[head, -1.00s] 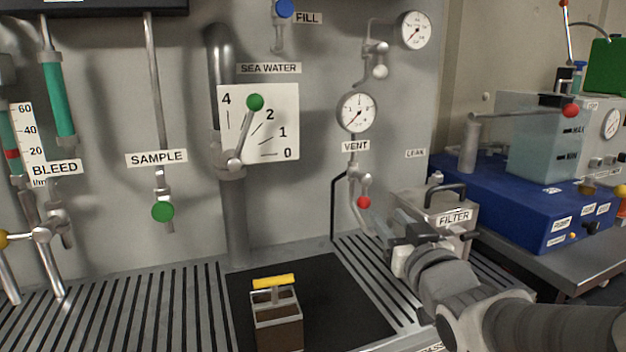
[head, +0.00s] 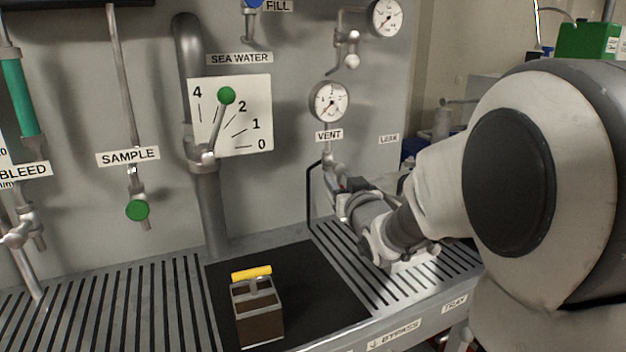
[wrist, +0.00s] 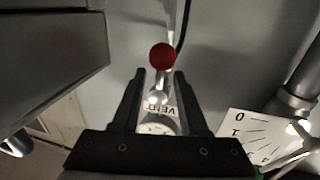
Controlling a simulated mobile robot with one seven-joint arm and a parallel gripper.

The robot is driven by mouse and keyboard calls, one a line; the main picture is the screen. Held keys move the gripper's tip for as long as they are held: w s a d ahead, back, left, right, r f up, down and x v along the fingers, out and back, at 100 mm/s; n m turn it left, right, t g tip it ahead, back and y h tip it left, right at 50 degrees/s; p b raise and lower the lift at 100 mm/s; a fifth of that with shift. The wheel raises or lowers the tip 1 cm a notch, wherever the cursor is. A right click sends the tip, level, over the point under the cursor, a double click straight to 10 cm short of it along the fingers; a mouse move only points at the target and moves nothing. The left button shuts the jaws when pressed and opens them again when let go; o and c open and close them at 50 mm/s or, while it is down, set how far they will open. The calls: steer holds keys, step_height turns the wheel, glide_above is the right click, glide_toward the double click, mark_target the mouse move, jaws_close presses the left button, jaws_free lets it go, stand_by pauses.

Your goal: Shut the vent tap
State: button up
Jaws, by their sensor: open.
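The vent tap (head: 329,163) is on the grey wall panel below the VENT label (head: 329,136) and its round gauge (head: 330,101). In the head view my gripper (head: 340,184) is at the tap and hides its red knob. The wrist view, which is upside down, shows the red knob (wrist: 163,57) just beyond the fingertips, in line with the gap. My gripper (wrist: 160,74) is open there, one finger on each side of the tap's lever. I cannot tell whether either finger touches it.
A grey box wall (wrist: 50,50) is close on the left in the wrist view. The SEA WATER lever with its green knob (head: 226,95) stands left of the vent. A yellow-handled carrier (head: 258,312) sits on the black mat (head: 310,265). My arm covers the right side.

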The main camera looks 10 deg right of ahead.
steer(key=shift+w, duration=0.4)
jaws_close()
